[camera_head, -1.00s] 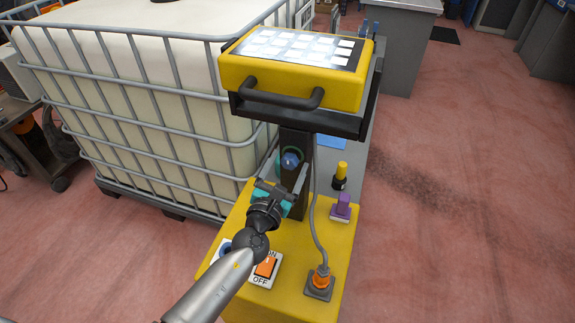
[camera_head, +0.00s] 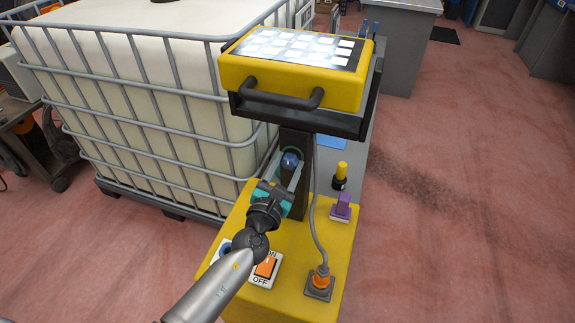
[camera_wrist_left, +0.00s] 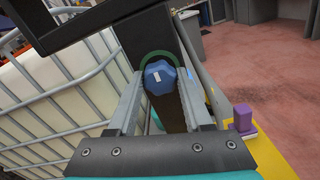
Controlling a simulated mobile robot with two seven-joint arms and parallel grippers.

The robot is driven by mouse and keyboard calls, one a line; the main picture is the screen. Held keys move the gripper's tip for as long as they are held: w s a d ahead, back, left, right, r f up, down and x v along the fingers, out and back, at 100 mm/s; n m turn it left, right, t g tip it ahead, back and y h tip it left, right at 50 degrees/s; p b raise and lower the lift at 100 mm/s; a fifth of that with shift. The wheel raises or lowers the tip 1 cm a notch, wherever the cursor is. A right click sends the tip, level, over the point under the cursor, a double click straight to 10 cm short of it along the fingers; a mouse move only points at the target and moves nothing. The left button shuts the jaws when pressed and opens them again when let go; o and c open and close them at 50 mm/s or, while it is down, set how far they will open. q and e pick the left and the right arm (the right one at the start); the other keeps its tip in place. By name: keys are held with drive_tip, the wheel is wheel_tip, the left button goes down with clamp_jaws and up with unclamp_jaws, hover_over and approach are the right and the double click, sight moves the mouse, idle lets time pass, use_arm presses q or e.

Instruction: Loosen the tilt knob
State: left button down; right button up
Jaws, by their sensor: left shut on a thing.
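The tilt knob (camera_head: 290,161) is a blue faceted knob on the dark upright post (camera_head: 296,198) below the control panel. A green ring sits behind it. In the left wrist view the knob (camera_wrist_left: 160,77) shows a small white mark on its face. My left gripper (camera_head: 284,166) reaches up to the post from the lower left. In the wrist view its two grey fingers (camera_wrist_left: 161,84) lie on either side of the knob and are shut on it. My right gripper is in neither view.
The yellow panel box (camera_head: 345,90) with a black handle (camera_head: 285,101) overhangs the knob. On the yellow base stand an orange ON/OFF switch (camera_head: 267,267), a plugged grey cable (camera_head: 326,240), a purple part (camera_head: 341,207) and a yellow-black knob (camera_head: 340,174). A caged white tank (camera_head: 140,80) is close left.

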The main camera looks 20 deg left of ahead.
use_arm(q)
drive_tip(key=n+b, duration=0.1)
drive_tip(key=n, duration=0.3)
drive_tip(key=shift+f+n+b, duration=0.1)
drive_tip(key=shift+n+b, duration=0.2)
drive_tip(key=shift+b, duration=0.05)
drive_tip(key=n+b, duration=0.1)
drive_tip(key=n, duration=0.4)
drive_tip(key=shift+b, duration=0.35)
drive_tip(key=n+b, duration=0.1)
drive_tip(key=n, duration=0.4)
drive_tip(key=shift+n, duration=1.9)
drive_tip(key=shift+r, duration=0.2)
drive_tip(key=shift+c, duration=1.8)
unclamp_jaws()
drive_tip(key=shift+o, duration=0.3)
drive_tip(key=shift+f, duration=0.1)
